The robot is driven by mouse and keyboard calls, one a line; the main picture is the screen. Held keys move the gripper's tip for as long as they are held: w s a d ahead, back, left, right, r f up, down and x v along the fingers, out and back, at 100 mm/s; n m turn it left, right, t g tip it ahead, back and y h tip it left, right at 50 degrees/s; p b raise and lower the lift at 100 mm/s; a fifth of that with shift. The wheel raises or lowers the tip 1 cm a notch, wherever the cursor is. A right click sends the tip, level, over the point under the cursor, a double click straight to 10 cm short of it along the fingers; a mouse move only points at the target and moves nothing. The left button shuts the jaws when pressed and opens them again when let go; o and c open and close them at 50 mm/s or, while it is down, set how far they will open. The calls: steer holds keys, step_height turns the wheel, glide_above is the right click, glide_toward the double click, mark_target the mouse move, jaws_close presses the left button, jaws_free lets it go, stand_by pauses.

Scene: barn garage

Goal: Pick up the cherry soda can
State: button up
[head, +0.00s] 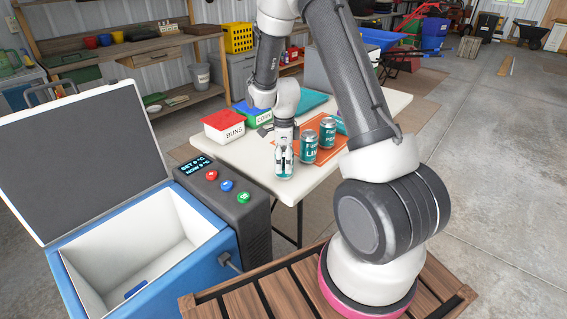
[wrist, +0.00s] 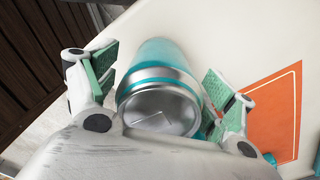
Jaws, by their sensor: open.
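My gripper (head: 284,150) is open at the near end of the white table. In the wrist view my gripper (wrist: 162,75) has its green-padded fingers on either side of a teal can with a silver top (wrist: 160,108). In the head view this can (head: 284,171) is mostly hidden by my gripper, and I cannot read its flavour. Just right of it stand two more upright teal cans. One is lettered "LI…" (head: 308,148), the other seems to start "PE…" (head: 327,133).
An orange mat (head: 298,128) lies on the white table (head: 236,160). A red box lettered BUNS (head: 224,127) and a blue-and-green box (head: 252,113) stand left of my arm. An open blue cooler (head: 218,247) with a button panel stands at the near left.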

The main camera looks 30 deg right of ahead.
steer(key=shift+f, duration=0.9)
steer(key=c, duration=1.2)
steer(key=shift+o, duration=0.2)
